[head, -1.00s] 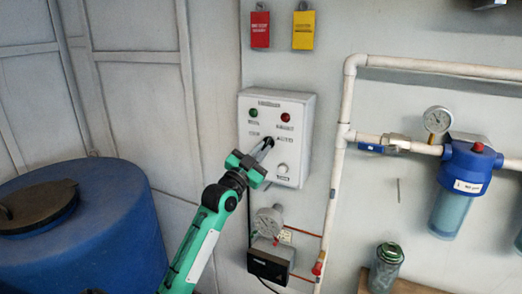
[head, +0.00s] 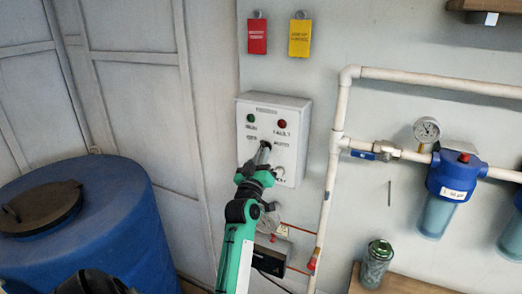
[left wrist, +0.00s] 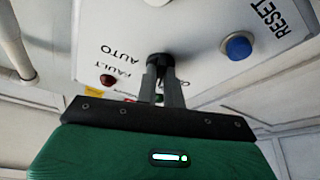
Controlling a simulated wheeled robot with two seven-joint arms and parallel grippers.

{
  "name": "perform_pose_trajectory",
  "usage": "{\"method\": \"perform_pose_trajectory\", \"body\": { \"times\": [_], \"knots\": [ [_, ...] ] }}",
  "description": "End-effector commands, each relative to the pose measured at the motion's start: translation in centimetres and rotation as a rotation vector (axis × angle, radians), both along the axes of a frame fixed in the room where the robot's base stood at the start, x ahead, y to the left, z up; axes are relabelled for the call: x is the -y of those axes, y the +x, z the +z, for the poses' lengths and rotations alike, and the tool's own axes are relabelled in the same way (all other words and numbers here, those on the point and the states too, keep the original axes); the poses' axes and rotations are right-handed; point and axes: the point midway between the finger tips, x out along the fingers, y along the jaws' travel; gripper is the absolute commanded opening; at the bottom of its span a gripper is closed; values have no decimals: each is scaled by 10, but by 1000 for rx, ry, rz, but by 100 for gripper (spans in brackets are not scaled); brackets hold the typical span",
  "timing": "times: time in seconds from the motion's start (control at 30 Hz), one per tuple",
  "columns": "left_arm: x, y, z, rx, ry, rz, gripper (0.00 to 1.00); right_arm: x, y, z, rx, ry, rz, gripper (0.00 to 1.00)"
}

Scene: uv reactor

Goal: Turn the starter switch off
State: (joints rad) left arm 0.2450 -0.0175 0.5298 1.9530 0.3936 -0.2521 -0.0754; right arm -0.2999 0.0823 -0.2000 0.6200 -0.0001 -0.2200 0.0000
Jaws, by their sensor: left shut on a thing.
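The starter switch is a small black knob (head: 265,149) in the middle of the white control box (head: 244,121) on the wall. My left gripper (head: 262,154) reaches up to it from below and is shut on it. In the left wrist view the black knob (left wrist: 158,60) sits between the tips of the two grey fingers (left wrist: 160,75). The label AUTO stands on one side of it; the label on the other side is mostly hidden by a finger. The fingers hide which way the knob points. My right gripper is not in view.
The box carries a green lamp (head: 251,118), a red FAULT lamp (head: 282,123) and a blue RESET button (left wrist: 238,46). White pipes (head: 337,150) run close to its right. A blue barrel (head: 120,235) stands at the left.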

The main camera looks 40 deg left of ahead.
Motion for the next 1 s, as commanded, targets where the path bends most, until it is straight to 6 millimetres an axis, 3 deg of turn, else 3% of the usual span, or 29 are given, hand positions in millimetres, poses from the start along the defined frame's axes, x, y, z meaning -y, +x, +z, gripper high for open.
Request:
{"method": "perform_pose_trajectory", "body": {
  "times": [0.3, 0.87, 0.9, 1.0],
  "knots": [
    [1, 0, 2, 38, -118, 1, 0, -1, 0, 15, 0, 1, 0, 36],
    [1, 0, 1, 47, -143, 1, 0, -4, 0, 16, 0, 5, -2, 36],
    [1, 0, 1, 47, -143, 1, 17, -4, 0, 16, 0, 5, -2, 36],
    [1, 0, 1, 46, -143, 0, 31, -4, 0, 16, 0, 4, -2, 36]
  ]
}}
